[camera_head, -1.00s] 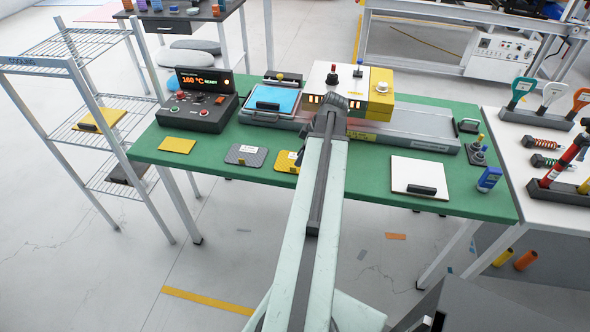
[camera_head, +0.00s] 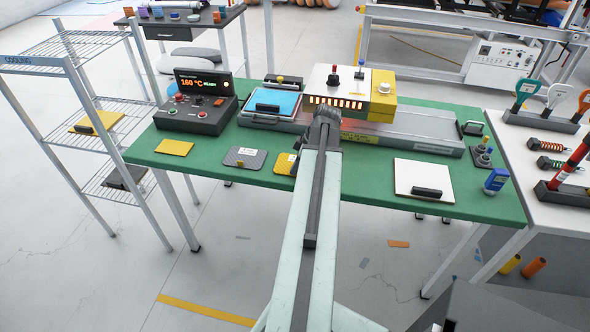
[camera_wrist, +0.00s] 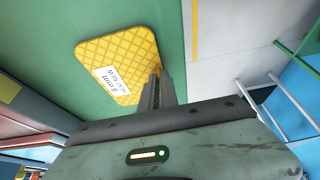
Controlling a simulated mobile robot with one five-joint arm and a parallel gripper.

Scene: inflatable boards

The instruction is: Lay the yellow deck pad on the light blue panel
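The yellow deck pad (camera_head: 284,164) lies flat on the green table, partly hidden by my arm in the head view. In the wrist view the pad (camera_wrist: 112,52) shows a diamond-pattern top and a white label. My gripper (camera_wrist: 160,76) has its dark fingertips at the pad's right edge, overlapping it in the picture; I cannot tell whether they touch it or how far apart they are. In the head view the gripper is hidden behind my arm. The light blue panel (camera_head: 285,101) lies on a grey tray left of the press, with a black handle block on it.
A grey pad (camera_head: 245,158) and a plain yellow sheet (camera_head: 174,147) lie to the left. The press (camera_head: 348,82) with its yellow side stands behind my arm. A control box (camera_head: 197,115) is at the back left. A white panel (camera_head: 424,176) with a black handle is at right.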

